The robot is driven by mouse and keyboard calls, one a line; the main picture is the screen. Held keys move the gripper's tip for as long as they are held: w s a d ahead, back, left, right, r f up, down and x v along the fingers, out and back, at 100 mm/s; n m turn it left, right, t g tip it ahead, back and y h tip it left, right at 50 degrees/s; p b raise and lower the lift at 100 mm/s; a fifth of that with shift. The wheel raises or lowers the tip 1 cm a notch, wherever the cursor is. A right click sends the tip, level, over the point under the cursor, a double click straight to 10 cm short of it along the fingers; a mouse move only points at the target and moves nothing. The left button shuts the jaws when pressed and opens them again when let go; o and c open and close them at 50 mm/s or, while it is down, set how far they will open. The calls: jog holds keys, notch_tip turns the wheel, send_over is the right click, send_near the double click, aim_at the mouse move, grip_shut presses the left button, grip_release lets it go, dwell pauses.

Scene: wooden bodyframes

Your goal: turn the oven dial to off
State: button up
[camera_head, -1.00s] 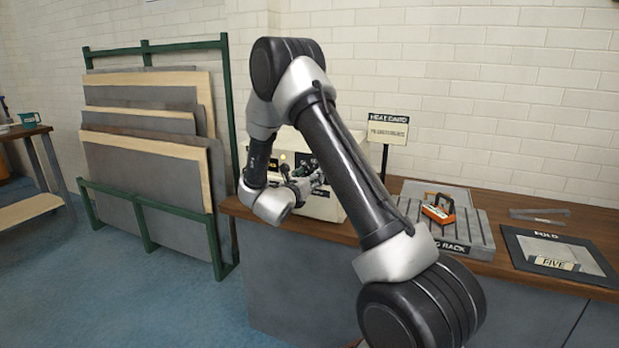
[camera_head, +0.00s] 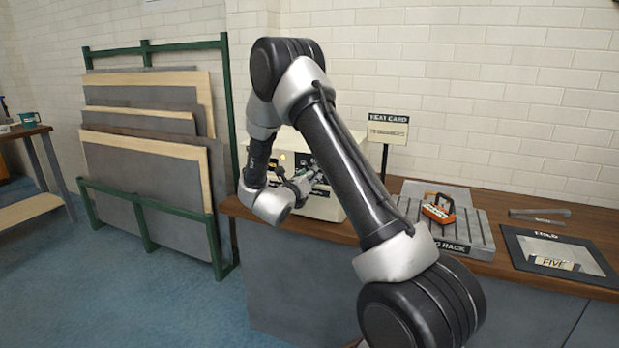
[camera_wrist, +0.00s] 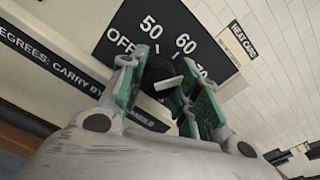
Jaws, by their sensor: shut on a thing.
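The oven (camera_head: 325,205) is a cream box on the bench, largely hidden behind my arm in the head view. In the wrist view its black dial plate (camera_wrist: 112,42) carries the marks OFF, 50, 60 and a partly covered 70. My gripper (camera_wrist: 162,82) has its green-padded fingers on either side of the dark dial (camera_wrist: 157,68) and is shut on it. A white mark shows between the fingers, on the side toward 70; its exact reading is partly hidden. The gripper (camera_head: 308,180) also shows at the oven's front in the head view.
To the right on the bench are a grey rack (camera_head: 470,235) with an orange-handled tool (camera_head: 438,208) and a dark fold board (camera_head: 520,250). Sheets lean in a green rack (camera_head: 146,235) at left.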

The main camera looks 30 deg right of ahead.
jog(key=o, duration=1)
